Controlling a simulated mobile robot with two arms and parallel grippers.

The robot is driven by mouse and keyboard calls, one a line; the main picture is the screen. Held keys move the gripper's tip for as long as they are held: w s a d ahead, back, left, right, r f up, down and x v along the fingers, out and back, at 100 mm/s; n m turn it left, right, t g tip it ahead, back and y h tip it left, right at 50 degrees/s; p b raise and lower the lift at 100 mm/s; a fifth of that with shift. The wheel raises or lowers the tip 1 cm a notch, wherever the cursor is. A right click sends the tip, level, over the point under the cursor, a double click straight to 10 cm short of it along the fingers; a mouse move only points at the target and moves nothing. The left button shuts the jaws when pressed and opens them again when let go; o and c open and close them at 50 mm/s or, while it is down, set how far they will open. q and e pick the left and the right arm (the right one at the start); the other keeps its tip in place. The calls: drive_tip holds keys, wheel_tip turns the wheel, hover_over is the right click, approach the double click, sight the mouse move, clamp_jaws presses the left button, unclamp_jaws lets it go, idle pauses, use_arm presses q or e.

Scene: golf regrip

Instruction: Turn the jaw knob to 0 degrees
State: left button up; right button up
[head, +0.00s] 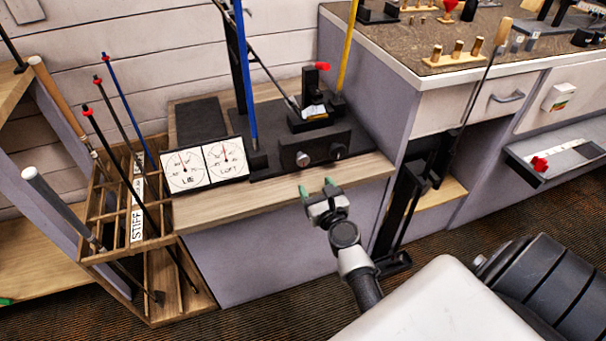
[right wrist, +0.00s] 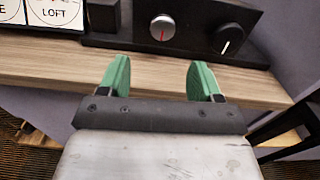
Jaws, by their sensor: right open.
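Two knobs sit on the front of the black bending machine (head: 270,163). The left one is a silver knob (head: 302,158) with a roughly upright red line, clear in the right wrist view (right wrist: 162,28). The right one is a black knob (head: 337,150), and its white line in the wrist view (right wrist: 227,38) tilts down to the left. I cannot read which is the jaw knob. My right gripper (head: 318,188) is open and empty, its green fingertips (right wrist: 160,72) in front of the bench edge, below and apart from both knobs. My left gripper is out of view.
The LIE and LOFT dials (head: 205,165) stand left of the machine on the wooden bench (head: 270,196). A red-topped clamp (head: 313,95) and blue and yellow shafts rise behind the knobs. A club rack (head: 120,215) stands left; a grey cabinet (head: 440,105) stands right.

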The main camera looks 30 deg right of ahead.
sight(304, 161)
drive_tip(key=shift+m, duration=0.4)
drive_tip(key=x, duration=0.6)
drive_tip(key=b+x, duration=0.1)
drive_tip(key=x, duration=0.2)
drive_tip(key=shift+w+d+r, duration=0.25)
drive_tip(key=shift+w+r, duration=0.1)
drive_tip(key=shift+w+d, duration=0.15)
drive_tip(key=shift+w, duration=0.35)
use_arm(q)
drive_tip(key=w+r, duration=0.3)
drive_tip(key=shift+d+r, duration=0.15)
use_arm(e)
drive_tip(key=c, duration=0.9)
